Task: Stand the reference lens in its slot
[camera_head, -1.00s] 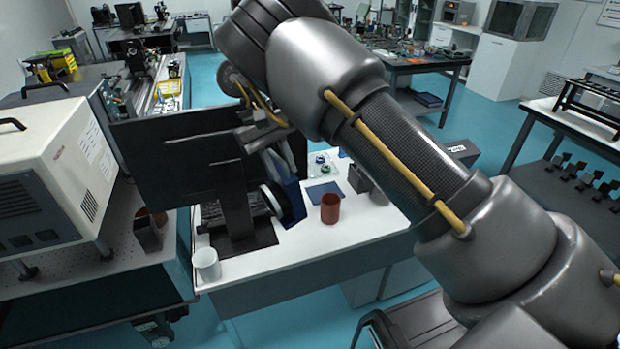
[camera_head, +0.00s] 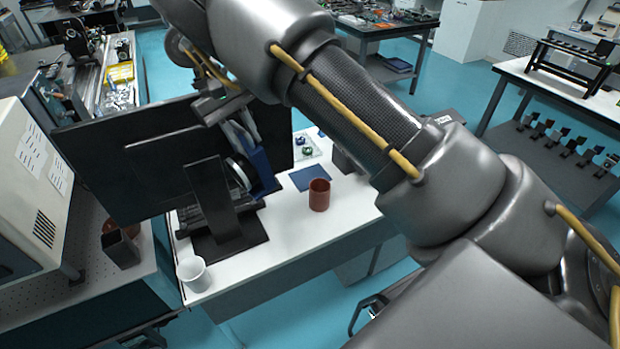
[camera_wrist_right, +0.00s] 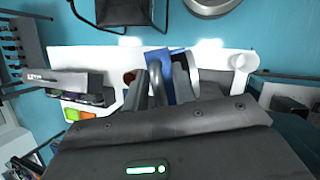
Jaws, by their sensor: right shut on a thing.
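My right arm crosses from the lower right to the upper left. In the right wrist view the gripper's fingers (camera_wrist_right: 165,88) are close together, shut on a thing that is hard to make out. A white-rimmed round disc (camera_head: 238,174), which may be the reference lens, stands upright beside a blue upright part (camera_head: 262,168) just below the gripper. Both also show beyond the fingers in the wrist view, the disc (camera_wrist_right: 191,62) and the blue part (camera_wrist_right: 157,62). I cannot make out the slot. My left gripper is out of view.
A red-brown cup (camera_head: 319,196) and a white mug (camera_head: 194,273) stand on the white table (camera_head: 290,235). A blue mat (camera_head: 309,177) lies behind the cup. The monitor stands close to my gripper. A side table with a black rack (camera_head: 570,62) is at the right.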

